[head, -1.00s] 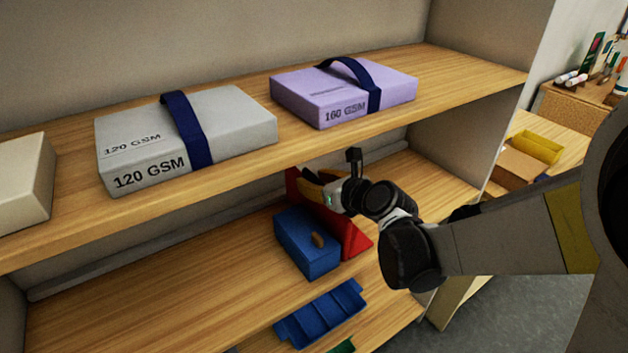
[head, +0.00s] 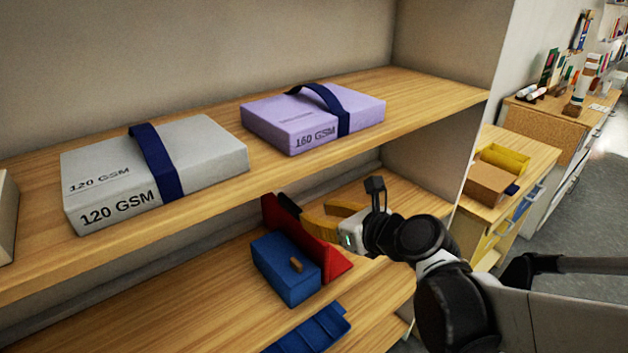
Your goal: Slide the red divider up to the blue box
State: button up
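The red divider (head: 334,262) stands upright on the lower shelf, along the right side of the blue box (head: 288,278). From this angle they look very close or touching; I cannot tell whether a thin gap is left. Whether a fingertip touches the divider is unclear.
The upper shelf (head: 420,98) above my gripper carries a grey pack (head: 215,150) and a lilac pack (head: 262,122). A blue tray (head: 312,332) lies in front of and below the box. A side wall (head: 445,170) bounds the shelf at right.

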jog(key=s+d+f+n+g+h, duration=0.2)
jog(key=s+d+n+h, duration=0.2)
jog(key=s+d+n, duration=0.4)
jog(key=s+d+f+n+g+h, duration=0.2)
jog(key=s+d+n+h, duration=0.2)
jog(key=n, duration=1.6)
jog(key=shift+s+d+n, duration=0.4)
jog(key=shift+s+d, duration=1.45)
jog(key=shift+s, duration=0.5)
